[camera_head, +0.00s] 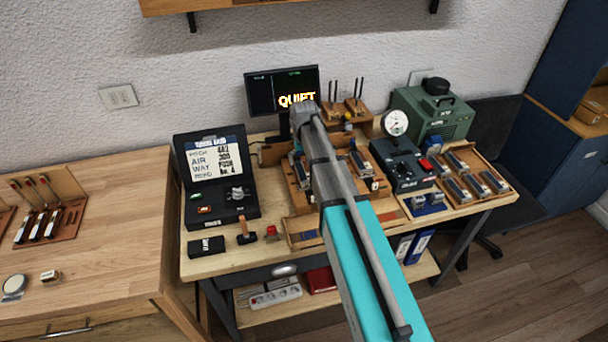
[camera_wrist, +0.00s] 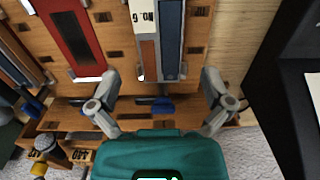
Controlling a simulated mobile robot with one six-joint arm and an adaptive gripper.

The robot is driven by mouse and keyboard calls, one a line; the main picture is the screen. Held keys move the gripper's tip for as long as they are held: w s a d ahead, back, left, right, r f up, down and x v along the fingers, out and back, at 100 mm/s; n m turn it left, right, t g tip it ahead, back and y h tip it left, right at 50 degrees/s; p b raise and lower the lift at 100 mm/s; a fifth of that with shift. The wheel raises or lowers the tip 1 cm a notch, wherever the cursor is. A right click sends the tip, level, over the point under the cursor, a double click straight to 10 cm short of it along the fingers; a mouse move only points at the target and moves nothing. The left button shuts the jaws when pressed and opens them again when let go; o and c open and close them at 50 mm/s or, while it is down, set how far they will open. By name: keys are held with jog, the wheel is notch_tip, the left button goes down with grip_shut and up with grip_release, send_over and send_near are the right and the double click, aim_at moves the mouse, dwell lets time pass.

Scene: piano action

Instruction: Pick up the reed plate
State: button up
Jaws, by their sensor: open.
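In the wrist view, a long narrow blue-grey plate (camera_wrist: 171,40), which looks like a reed plate, lies in a pale frame on a wooden board (camera_wrist: 115,58). A copper-brown strip (camera_wrist: 148,55) and a label marked "No. 6" (camera_wrist: 142,14) sit beside it. My gripper (camera_wrist: 160,76) is open and empty, its two fingers apart on either side of the plate's near end. I cannot tell the height of the fingertips above the board. In the head view my arm crosses the bench and hides the gripper and this plate.
In the head view, a pressure gauge (camera_head: 394,123), a green machine (camera_head: 437,112), a monitor (camera_head: 270,93) and an open black case (camera_head: 222,212) crowd the bench. A wooden tray (camera_head: 507,198) of several reed blocks stands right.

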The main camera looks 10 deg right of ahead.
aim_at(304, 170)
jog(key=shift+s+f+b, duration=0.15)
jog(key=shift+f+b, duration=2.05)
jog(key=shift+f, duration=0.2)
jog(key=c, duration=1.1)
jog(key=shift+r, duration=0.15)
jog(key=shift+c, duration=0.2)
notch_tip(304, 170, up, 3)
jog(key=p, duration=0.3)
jog(key=shift+f, duration=0.2)
jog(key=s+r+p, duration=0.1)
jog(key=r+p, duration=0.1)
jog(key=s+r+p, duration=0.4)
jog(key=shift+r+p, duration=0.3)
jog(key=shift+r, duration=0.05)
jog(key=s+r+p, duration=0.3)
jog(key=s, duration=0.6)
jog(key=shift+r, duration=0.25)
jog(key=shift+d, duration=0.1)
